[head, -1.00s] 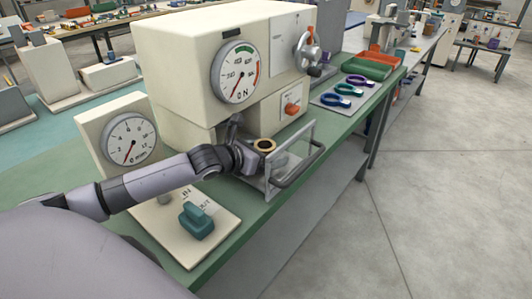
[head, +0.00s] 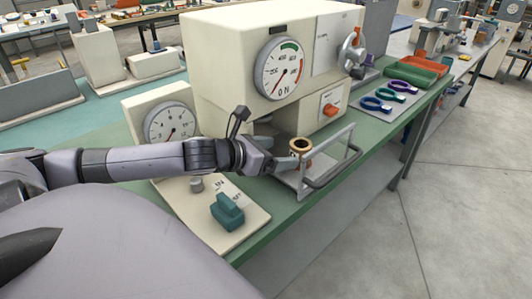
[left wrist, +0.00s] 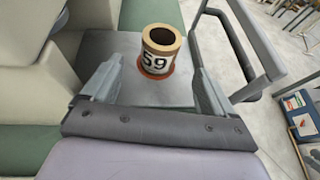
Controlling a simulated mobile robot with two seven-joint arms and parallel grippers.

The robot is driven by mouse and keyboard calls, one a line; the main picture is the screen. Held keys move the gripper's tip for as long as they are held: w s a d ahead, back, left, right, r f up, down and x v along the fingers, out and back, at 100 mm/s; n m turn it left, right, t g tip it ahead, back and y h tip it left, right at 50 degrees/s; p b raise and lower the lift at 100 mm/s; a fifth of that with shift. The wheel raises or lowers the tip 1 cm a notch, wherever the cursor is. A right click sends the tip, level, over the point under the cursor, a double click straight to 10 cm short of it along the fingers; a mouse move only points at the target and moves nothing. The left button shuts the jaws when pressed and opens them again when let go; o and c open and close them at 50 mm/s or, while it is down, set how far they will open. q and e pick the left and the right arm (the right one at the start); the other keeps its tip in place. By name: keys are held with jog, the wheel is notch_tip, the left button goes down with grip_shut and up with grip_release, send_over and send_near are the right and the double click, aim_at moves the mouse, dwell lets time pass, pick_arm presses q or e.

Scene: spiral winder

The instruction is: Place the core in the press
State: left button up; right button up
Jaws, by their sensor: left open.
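The core (head: 301,146) is a short, pale hollow cylinder with a brown rim. In the left wrist view the core (left wrist: 158,55) carries a label reading "59". It stands upright on a reddish-brown round pad (left wrist: 156,71) on the grey plate of the press (head: 262,62). My left gripper (head: 284,162) is open, just to the left of the core in the head view. In the left wrist view the core stands ahead of the gap between its fingers (left wrist: 158,78), and neither finger touches it. My right gripper is not in view.
A guard frame with a grey handle (head: 335,168) stands at the right of the plate. A gauge box (head: 165,122) and a panel with a teal knob (head: 228,210) are at the left. An orange switch (head: 331,110) is on the press. Ring-handled tools (head: 376,104) lie further right.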

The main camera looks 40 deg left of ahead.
pick_arm(q)
jog(key=shift+s+a+r, duration=0.1)
jog(key=shift+s+a, duration=0.15)
jog(key=shift+s, duration=0.3)
jog(key=shift+v, duration=0.8)
jog(key=shift+r, duration=0.1)
jog(key=shift+d, duration=0.1)
